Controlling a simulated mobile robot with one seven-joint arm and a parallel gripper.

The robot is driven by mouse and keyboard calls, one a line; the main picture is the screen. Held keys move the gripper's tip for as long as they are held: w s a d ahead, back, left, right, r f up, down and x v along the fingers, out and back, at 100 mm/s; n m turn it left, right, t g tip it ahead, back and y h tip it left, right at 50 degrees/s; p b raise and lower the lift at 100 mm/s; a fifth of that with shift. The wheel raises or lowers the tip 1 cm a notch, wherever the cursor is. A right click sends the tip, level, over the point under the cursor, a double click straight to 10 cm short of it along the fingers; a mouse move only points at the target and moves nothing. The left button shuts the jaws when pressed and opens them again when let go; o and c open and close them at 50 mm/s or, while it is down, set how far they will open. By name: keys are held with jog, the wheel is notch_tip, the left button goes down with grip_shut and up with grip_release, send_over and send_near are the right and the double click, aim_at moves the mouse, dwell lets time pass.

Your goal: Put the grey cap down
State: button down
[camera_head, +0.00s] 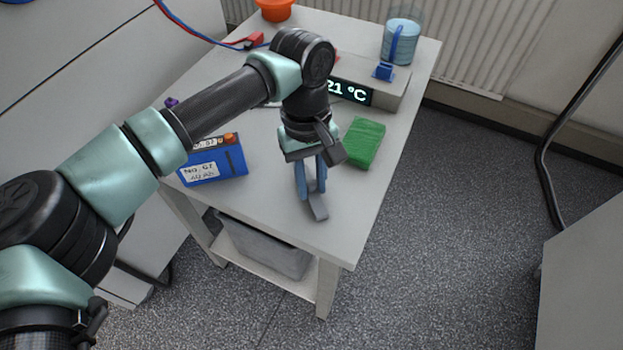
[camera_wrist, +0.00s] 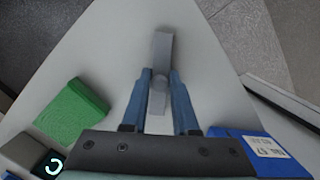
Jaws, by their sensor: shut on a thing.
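The grey cap (camera_head: 318,208) is a small, long grey piece near the front corner of the white table. My gripper (camera_head: 312,192) points down over the table with its blue fingers shut on the cap. In the wrist view the cap (camera_wrist: 162,48) sticks out past the fingertips, and a rounded part of it lies between the fingers of my gripper (camera_wrist: 159,78). The cap is at or just above the table top; I cannot tell whether it touches.
The table (camera_head: 275,215) is bare around the cap, with its edges close by. A green block (camera_head: 363,143) lies to the right and a blue battery (camera_head: 213,165) to the left. Behind stand a temperature unit (camera_head: 385,88), a beaker (camera_head: 402,40) and an orange container (camera_head: 275,9).

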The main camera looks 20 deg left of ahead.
jog(key=shift+f, duration=0.1)
jog(key=c, duration=0.7)
grip_release()
jog(key=r, duration=0.4)
jog(key=w+a+r, duration=0.1)
jog(key=r, duration=0.7)
jog(key=shift+w+a+r+p, duration=0.1)
jog(key=shift+w+a+p, duration=0.1)
jog(key=shift+p, duration=0.2)
jog(key=shift+d, duration=0.15)
